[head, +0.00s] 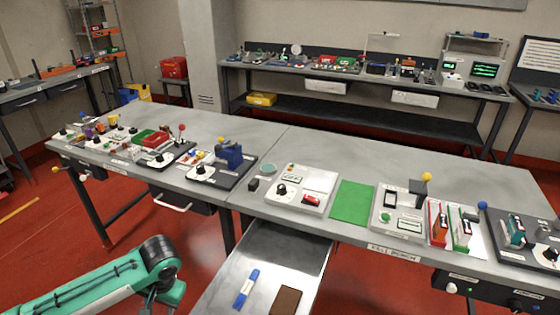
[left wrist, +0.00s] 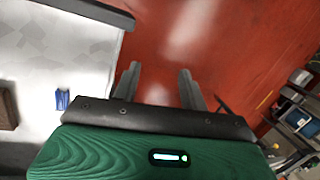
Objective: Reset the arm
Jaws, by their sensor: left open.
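My left arm (head: 95,285) is green and comes in at the lower left of the head view, in front of the long bench. Its gripper is mostly hidden or out of frame there. In the left wrist view my left gripper (left wrist: 160,85) shows two grey fingers spread apart, open and empty, above the red floor (left wrist: 215,40). It is beside a pale metal drawer surface (left wrist: 75,55), apart from it. My right gripper is in neither view.
An open metal drawer (head: 281,248) juts from the bench (head: 270,160), holding a blue item (head: 246,288) and a brown block (head: 287,300). Panels, switches and a green mat (head: 352,201) cover the bench top. Red floor (head: 60,225) lies clear to the left.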

